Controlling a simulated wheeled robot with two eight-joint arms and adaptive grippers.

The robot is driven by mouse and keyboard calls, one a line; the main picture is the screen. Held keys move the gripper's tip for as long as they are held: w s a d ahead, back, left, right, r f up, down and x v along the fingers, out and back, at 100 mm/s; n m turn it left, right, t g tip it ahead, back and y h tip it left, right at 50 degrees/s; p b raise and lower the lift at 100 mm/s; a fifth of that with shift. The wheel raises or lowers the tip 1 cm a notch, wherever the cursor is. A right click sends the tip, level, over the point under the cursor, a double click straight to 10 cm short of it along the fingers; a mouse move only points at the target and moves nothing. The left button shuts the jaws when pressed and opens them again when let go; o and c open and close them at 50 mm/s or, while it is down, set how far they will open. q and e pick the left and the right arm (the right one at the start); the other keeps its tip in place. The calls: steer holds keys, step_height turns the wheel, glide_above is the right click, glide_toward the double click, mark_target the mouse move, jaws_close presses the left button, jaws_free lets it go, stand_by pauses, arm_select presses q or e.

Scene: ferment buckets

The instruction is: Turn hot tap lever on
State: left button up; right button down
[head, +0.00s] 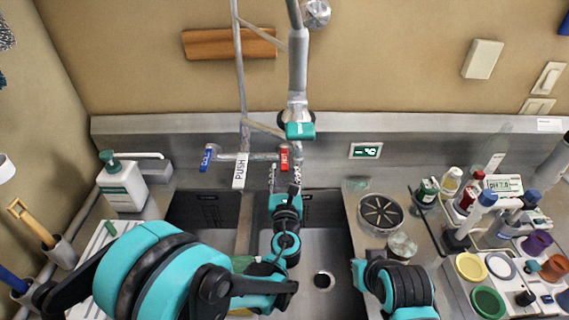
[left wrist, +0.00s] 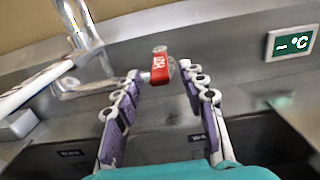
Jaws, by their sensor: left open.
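The hot tap lever (head: 284,158) is a red tag-like handle marked HOT, on the right of the steel tap body above the sink. In the left wrist view the red lever (left wrist: 160,66) shows between the tips of my open left gripper (left wrist: 161,75), with no clear contact on either finger. In the head view my left gripper (head: 296,180) reaches up beside and just below the red lever. The blue cold lever (head: 208,158) is on the left of the tap. My right gripper is not in view, only part of my right arm at the lower right.
A vertical steel pipe (head: 241,75) with a PUSH tag and a second spray pipe (head: 298,70) rise by the tap. A temperature display (head: 365,151) is on the back panel. A soap bottle (head: 122,183) stands left. Bottles and coloured cups crowd the right counter.

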mark_target(285, 162)
arm_select(q)
steer(key=w, duration=0.3)
steer(key=shift+f, duration=0.15)
steer(key=shift+w+b, duration=0.3)
steer(key=shift+w, duration=0.25)
jaws_close()
